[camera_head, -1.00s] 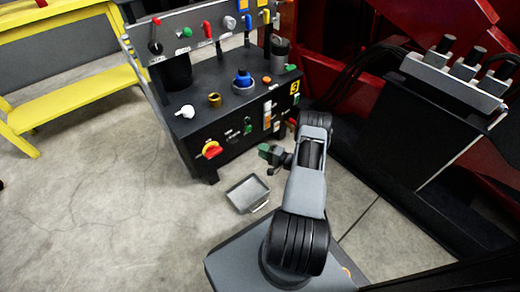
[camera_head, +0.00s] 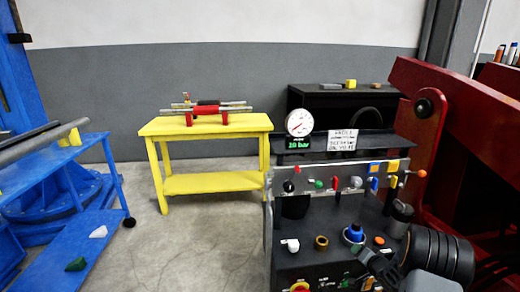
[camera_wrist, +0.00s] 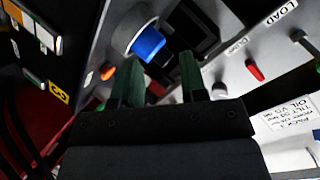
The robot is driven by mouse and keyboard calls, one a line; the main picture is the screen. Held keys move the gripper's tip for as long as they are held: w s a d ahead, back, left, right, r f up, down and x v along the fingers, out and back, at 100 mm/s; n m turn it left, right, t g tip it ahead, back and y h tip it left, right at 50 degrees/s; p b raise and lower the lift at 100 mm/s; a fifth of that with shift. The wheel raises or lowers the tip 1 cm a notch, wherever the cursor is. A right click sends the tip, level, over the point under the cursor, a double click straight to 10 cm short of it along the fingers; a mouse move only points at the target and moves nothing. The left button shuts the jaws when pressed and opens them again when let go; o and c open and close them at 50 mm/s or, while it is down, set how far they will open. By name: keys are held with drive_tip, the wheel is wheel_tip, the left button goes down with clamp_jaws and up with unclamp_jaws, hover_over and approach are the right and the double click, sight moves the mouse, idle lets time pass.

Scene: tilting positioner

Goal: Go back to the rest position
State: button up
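In the wrist view, my gripper (camera_wrist: 158,82) shows two dark green fingers spread apart, with nothing between them. It faces the black control console, and a blue knob (camera_wrist: 148,42) shows beyond the fingers. In the head view, my arm is at the lower right, in front of the console (camera_head: 322,262). The blue knob also shows in the head view (camera_head: 354,233). The fingertips are hard to make out in the head view.
A lever panel (camera_head: 330,188) stands at the console's back, below a gauge (camera_head: 299,123). A red machine frame (camera_head: 480,130) is close on the right. A yellow bench (camera_head: 205,125) and blue stand (camera_head: 60,165) stand left. Floor between them is clear.

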drive_tip(key=s+a+r+n+g+h+p, duration=0.1)
drive_tip(key=s+a+r+p, duration=0.25)
drive_tip(key=r, duration=0.75)
drive_tip(key=s+a+r+n+g+h+p, duration=0.1)
drive_tip(key=s+a+r+g+h+p, duration=0.3)
drive_tip(key=r, duration=0.7)
drive_tip(key=s+a+r+n+t+y+p, duration=0.1)
drive_tip(key=a+r+p, duration=0.1)
drive_tip(key=r+p, duration=0.6)
drive_tip(key=s+a+r+n+g+y+p, duration=0.1)
drive_tip(key=s+a+r+p, duration=0.3)
drive_tip(key=s, duration=0.6)
drive_tip(key=s+a+r+n+g+y+p, duration=0.1)
drive_tip(key=s+a+r+n+g+p, duration=0.2)
drive_tip(key=s+a+r, duration=0.5)
wheel_tip(320, 180, up, 4)
drive_tip(key=shift+s+a+f+n+g+y+p, duration=0.25)
drive_tip(key=shift+s+n+g+y+p, duration=0.2)
drive_tip(key=shift+s+g, duration=0.45)
drive_tip(key=shift+s+d, duration=0.1)
drive_tip(key=shift+d, duration=0.05)
